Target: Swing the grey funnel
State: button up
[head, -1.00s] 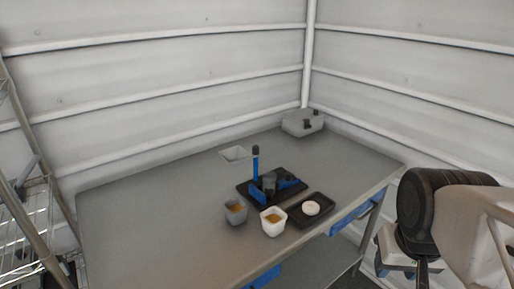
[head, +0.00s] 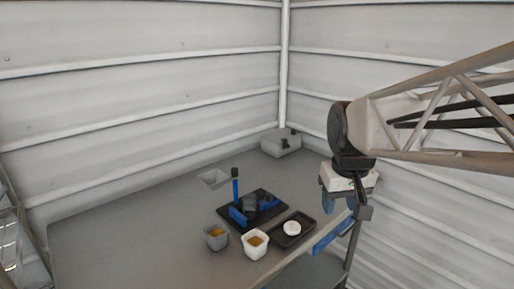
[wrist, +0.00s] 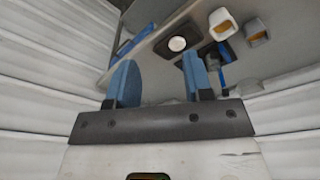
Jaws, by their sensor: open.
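The grey funnel (head: 249,204) appears to be the dark grey piece on a black stand (head: 266,194) with blue parts and an upright blue post (head: 236,186) with a black top. It is small, and its exact shape is hard to tell. In the wrist view the stand's blue and dark parts (wrist: 217,58) show just right of the right finger, which partly covers them. My gripper (head: 344,208) is open and empty, to the right of the stand and apart from it. Its two blue fingers (wrist: 158,62) show in the wrist view.
A grey cup (head: 215,238) and a white cup (head: 255,243), both with brownish contents, stand in front of the stand. A black tray (head: 303,220) holds a white round item (head: 292,228).

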jog(key=w+a+r+n, duration=0.2)
jog(key=w+a, duration=0.3)
jog(key=w, duration=0.6)
jog(key=w+a+f+n, duration=0.1)
jog(key=w+a+f, duration=0.1)
jog(key=w+a, duration=0.5)
jog(key=w+a+f+n+g, duration=0.1)
jog(key=w+a+f+n, duration=0.1)
jog(key=w+a, duration=0.6)
jog(key=w+a+f+n+g, duration=0.1)
jog(key=w+a+f, duration=0.3)
jog(key=w+a, duration=0.4)
jog(key=shift+w+n, duration=0.4)
jog(key=shift+w, duration=1.9)
jog(key=shift+f, duration=0.25)
